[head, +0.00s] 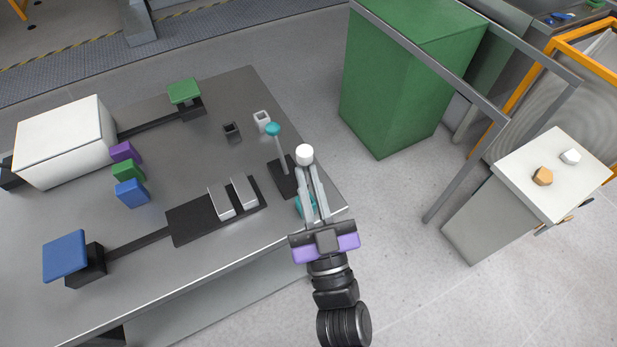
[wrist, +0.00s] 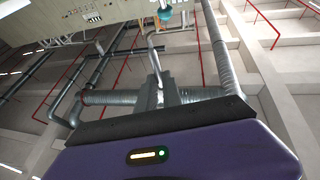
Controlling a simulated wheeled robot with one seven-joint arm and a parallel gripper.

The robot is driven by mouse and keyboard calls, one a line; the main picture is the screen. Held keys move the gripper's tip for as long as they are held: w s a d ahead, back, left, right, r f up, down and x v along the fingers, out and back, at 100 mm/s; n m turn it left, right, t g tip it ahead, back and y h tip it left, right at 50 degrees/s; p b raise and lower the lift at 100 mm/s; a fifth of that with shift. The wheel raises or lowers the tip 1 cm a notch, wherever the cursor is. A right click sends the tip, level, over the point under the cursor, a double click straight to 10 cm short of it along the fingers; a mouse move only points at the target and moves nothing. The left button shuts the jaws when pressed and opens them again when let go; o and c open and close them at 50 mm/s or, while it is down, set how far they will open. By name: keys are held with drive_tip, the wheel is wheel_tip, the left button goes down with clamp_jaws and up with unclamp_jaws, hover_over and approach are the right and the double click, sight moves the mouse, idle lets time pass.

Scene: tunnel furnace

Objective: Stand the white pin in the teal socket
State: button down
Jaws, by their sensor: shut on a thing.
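The white pin (head: 304,152) shows as a pale rounded end at the tips of my gripper (head: 307,168) in the head view. My gripper is shut on it, and the fingers hide its lower part. A teal piece (head: 302,207), which looks like the teal socket, sits near the table's right corner. It is partly hidden behind my fingers, and its opening cannot be seen. I cannot tell the height gap between pin and socket. In the wrist view my gripper (wrist: 160,88) is seen from its base, and I cannot make out the pin.
A lever with a teal ball (head: 272,129) rises from a black base (head: 282,178) just left of my gripper. A white square socket (head: 262,121) and a dark one (head: 232,132) stand farther back. Blue, green and purple blocks are at left.

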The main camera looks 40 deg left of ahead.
drive_tip(key=shift+f+b, duration=3.55)
drive_tip(key=shift+f, duration=0.8)
drive_tip(key=c, duration=1.4)
unclamp_jaws()
drive_tip(key=shift+c, duration=0.2)
drive_tip(key=v, duration=0.7)
drive_tip(key=shift+s+d, duration=0.15)
drive_tip(key=shift+d, duration=0.15)
drive_tip(key=shift+f, duration=0.15)
